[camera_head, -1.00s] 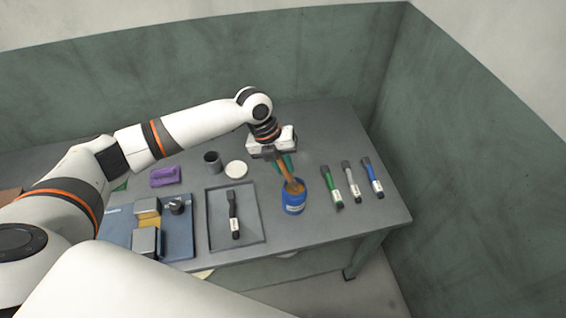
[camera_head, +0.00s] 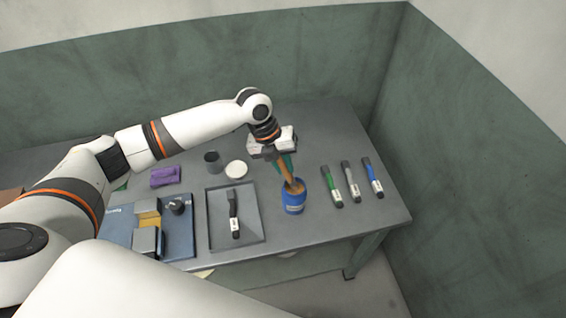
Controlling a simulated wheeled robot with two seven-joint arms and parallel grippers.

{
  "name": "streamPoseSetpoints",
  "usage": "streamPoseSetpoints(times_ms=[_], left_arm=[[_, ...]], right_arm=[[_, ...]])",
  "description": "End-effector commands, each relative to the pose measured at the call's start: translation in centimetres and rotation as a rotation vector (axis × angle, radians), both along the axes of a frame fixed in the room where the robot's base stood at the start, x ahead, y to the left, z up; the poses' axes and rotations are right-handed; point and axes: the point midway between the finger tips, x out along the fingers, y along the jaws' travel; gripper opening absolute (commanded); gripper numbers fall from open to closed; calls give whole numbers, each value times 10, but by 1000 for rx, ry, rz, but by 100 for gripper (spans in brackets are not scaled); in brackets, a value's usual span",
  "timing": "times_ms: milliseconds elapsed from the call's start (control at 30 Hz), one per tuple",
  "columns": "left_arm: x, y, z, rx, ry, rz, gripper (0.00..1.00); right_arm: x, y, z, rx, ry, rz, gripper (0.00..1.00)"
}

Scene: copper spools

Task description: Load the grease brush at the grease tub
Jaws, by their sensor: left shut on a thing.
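The grease tub is a blue can (camera_head: 293,205) with brown grease in its open top, standing near the table's front edge. My left gripper (camera_head: 280,160) is above and slightly behind the tub, shut on a brush with a brown wooden handle (camera_head: 287,171). The brush slants downward, and its lower end is at the tub's mouth, in or at the grease. The bristles cannot be made out. My right gripper is not in view.
A tray (camera_head: 258,240) with a black-handled brush (camera_head: 234,215) lies left of the tub. Green (camera_head: 332,188), grey (camera_head: 350,182) and blue (camera_head: 373,178) handled tools lie to the right. A white lid (camera_head: 236,170), dark cup (camera_head: 212,162), purple block (camera_head: 165,176) and blue fixture board (camera_head: 180,245) are further left.

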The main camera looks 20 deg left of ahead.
Motion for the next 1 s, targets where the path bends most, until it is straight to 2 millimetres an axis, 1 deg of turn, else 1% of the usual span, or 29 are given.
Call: streamPoseSetpoints(times_ms=[800, 900, 1000], left_arm=[[0, 0, 67, 0, -1, 0, 0], [0, 0, 70, -1, -1, 0, 0], [0, 0, 70, -1, 0, 0, 0]], right_arm=[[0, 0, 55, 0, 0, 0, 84], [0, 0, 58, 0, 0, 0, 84], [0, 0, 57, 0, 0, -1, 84]])
